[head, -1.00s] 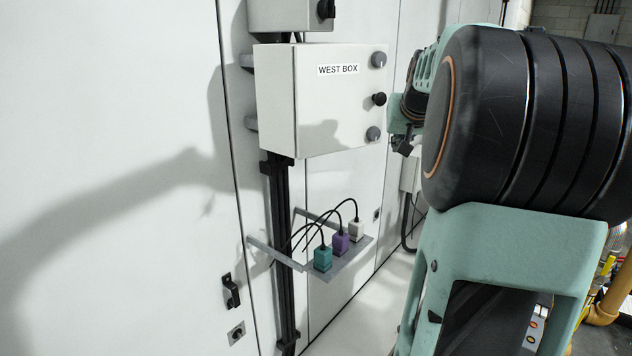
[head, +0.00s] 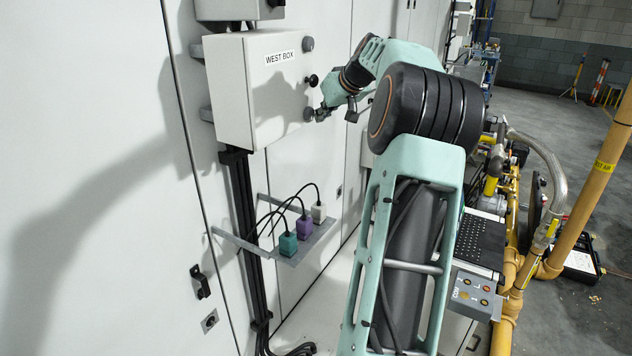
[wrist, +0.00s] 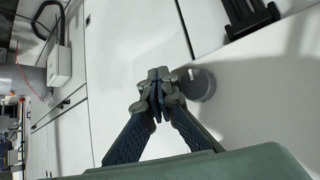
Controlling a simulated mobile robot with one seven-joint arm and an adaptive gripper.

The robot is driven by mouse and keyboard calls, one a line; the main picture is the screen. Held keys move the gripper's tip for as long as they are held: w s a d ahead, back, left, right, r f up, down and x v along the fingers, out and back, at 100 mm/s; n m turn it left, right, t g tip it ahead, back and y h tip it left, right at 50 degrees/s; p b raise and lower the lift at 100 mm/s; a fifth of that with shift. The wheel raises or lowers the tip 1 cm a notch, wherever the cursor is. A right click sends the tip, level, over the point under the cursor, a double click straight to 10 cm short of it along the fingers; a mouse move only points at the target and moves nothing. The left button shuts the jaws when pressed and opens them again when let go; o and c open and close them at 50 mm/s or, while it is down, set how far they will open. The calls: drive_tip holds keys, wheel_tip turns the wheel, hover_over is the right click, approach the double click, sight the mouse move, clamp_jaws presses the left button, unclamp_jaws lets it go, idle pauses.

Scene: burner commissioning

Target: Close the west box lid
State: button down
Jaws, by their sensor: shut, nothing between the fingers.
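The west box (head: 275,90) is a pale grey box on the wall, with a "WEST BOX" label on its front lid. The lid looks flush with the box body, with no gap that I can make out from here. A grey knob (head: 308,44), a black knob (head: 311,80) and a lower grey knob (head: 309,114) run along its right edge. My gripper (head: 321,114) is shut and empty beside the lower knob. In the wrist view, its fingertips (wrist: 157,80) meet just left of the grey knob (wrist: 198,84); I cannot tell whether they touch the lid.
Below the box, a bracket shelf (head: 318,240) holds teal, purple and white plugs with black cables. Another box (head: 238,9) sits directly above. Yellow pipes (head: 590,150) and a button panel (head: 474,293) stand to the right. Open floor lies at the far right.

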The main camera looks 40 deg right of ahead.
drive_tip(key=shift+w, duration=0.2)
idle(0.4)
drive_tip(key=v, duration=1.2)
drive_tip(key=shift+f, duration=0.1)
